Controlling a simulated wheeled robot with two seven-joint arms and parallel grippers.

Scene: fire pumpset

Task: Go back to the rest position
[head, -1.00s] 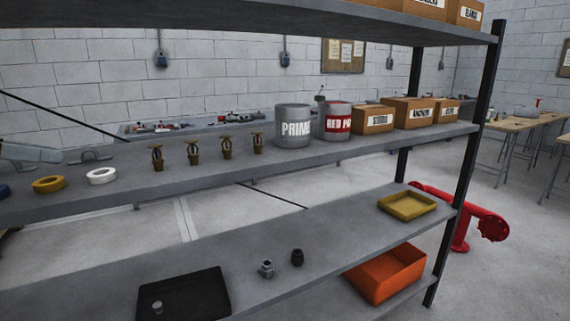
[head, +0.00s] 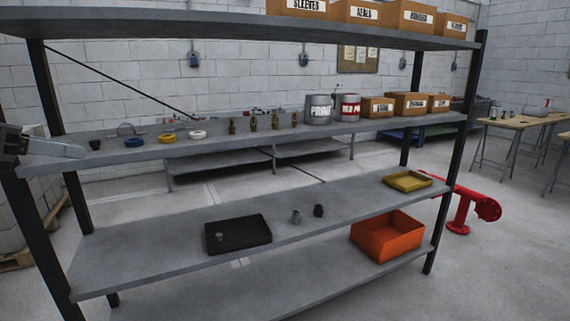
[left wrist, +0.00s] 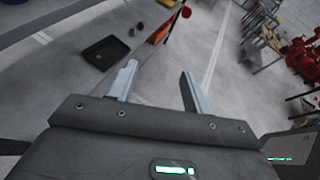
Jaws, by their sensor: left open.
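My left gripper (head: 72,148) shows at the left edge of the head view, in front of the left end of the middle shelf. In the left wrist view its two fingers (left wrist: 158,90) stand apart with nothing between them. The shelf rack (head: 330,205) stands in front of me. My right gripper is in neither view.
The middle shelf holds tape rolls, brass sprinkler heads, a primer can (head: 318,109), a red paint can (head: 349,107) and cartons. Below are a black tray (head: 250,232), two fittings, a yellow tray (head: 408,180) and an orange bin (head: 387,236). A red pipe (head: 460,215) stands at right.

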